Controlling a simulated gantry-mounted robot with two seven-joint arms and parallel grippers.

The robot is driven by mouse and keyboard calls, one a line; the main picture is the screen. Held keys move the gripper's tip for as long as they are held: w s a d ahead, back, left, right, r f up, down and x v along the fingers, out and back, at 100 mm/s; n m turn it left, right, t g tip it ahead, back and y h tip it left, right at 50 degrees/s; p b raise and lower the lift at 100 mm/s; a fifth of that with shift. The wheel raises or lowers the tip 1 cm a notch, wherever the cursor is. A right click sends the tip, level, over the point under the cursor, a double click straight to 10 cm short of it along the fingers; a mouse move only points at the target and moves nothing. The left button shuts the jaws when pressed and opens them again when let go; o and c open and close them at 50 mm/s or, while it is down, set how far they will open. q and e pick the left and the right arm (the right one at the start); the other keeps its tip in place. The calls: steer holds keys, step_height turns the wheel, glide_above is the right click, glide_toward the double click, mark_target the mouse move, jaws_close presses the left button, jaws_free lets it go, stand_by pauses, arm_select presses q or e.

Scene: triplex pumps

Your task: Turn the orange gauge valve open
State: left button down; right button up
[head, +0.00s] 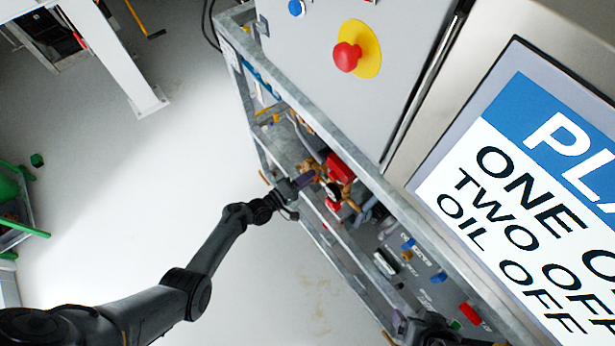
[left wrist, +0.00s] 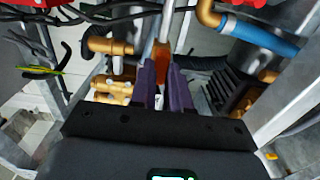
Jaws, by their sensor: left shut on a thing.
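My left gripper (head: 306,180) reaches in through the side of the metal frame among the pump parts. In the left wrist view its two purple fingers (left wrist: 163,88) are shut on an orange piece, the orange gauge valve's handle (left wrist: 161,56). The fingers hide the handle's lower part, and I cannot tell how far it is turned. In the head view the valve is too small and covered to make out. Part of my right arm shows at the bottom edge of the head view, near the frame; its fingertips are not clear.
Brass fittings (left wrist: 108,46) and a blue-sleeved pipe (left wrist: 262,38) lie close around the left gripper. A grey frame rail (left wrist: 285,95) stands at its right. A red emergency button (head: 346,56) and a large sign (head: 540,190) are above.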

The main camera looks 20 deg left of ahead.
stand_by(0.4)
arm_select(q)
steer(key=c, duration=1.1)
jaws_free()
steer(key=p+v, duration=0.2)
steer(key=v, duration=0.8)
steer(key=shift+s+a+p, duration=0.15)
steer(key=shift+s+p, duration=0.2)
steer(key=shift+s, duration=0.05)
